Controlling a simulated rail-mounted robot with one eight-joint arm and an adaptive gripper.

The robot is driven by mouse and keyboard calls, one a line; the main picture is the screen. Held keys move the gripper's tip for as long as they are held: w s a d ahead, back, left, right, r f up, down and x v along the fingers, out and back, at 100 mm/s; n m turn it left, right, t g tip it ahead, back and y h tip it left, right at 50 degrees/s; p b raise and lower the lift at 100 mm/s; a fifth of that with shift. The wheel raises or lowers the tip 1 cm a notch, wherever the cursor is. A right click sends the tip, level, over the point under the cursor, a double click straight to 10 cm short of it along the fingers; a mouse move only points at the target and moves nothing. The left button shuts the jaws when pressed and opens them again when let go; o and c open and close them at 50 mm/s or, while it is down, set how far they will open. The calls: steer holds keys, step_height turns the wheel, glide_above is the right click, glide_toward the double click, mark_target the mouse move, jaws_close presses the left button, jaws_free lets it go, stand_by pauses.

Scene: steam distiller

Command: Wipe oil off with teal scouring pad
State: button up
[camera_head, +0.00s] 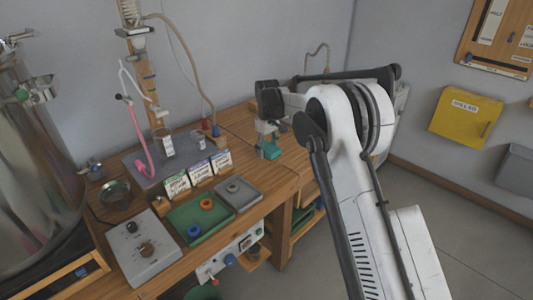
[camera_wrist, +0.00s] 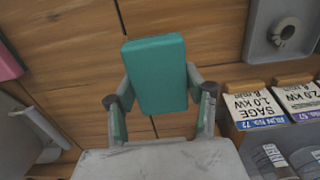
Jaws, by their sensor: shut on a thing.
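The teal scouring pad (camera_wrist: 157,75) is held between the two fingers of my gripper (camera_wrist: 160,95), which is shut on it. In the wrist view the pad stands out beyond the fingers over wooden planks. In the head view the pad (camera_head: 269,150) shows at the right end of the wooden bench (camera_head: 288,178), below my gripper (camera_head: 268,133). I cannot tell whether the pad touches the wood. No oil can be made out in either view.
Left of the pad are labelled cards (camera_head: 199,171), a green tray (camera_head: 187,226) with rings, a grey tray (camera_head: 237,193) and a control box (camera_head: 143,250). Glassware on a grey board (camera_head: 150,178) stands behind. A large steel vessel (camera_head: 35,150) is at far left.

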steer(key=shift+r+p, duration=0.3)
steer(key=shift+r, duration=0.8)
